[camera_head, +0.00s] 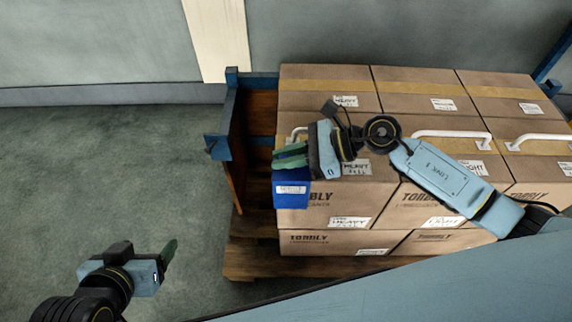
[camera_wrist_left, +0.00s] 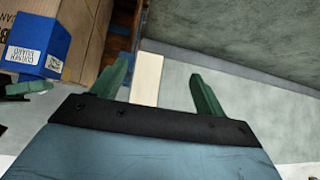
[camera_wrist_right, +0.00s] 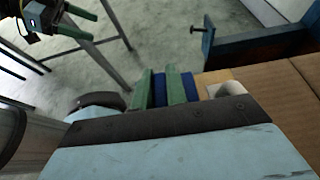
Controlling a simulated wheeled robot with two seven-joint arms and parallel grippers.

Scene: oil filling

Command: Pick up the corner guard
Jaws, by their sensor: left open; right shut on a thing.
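The corner guard (camera_head: 291,190) is a blue piece with a white label at the left front edge of the stacked boxes. My right gripper (camera_head: 290,156) has its green fingers shut on its upper part. In the right wrist view, the blue of the corner guard (camera_wrist_right: 190,86) shows beside the green fingers (camera_wrist_right: 160,90). It also shows in the left wrist view, against a box, with its label facing out (camera_wrist_left: 40,42). Whether it touches the box is unclear. My left gripper (camera_head: 166,256) is open and empty over the floor at lower left; its spread fingers show in its wrist view (camera_wrist_left: 160,88).
Cardboard boxes (camera_head: 310,218) with white handles (camera_head: 450,135) stand stacked on a wooden pallet (camera_head: 250,258). A blue-framed wooden side (camera_head: 233,135) rises left of the boxes. The floor (camera_head: 110,175) left of the pallet is clear. A wall runs behind.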

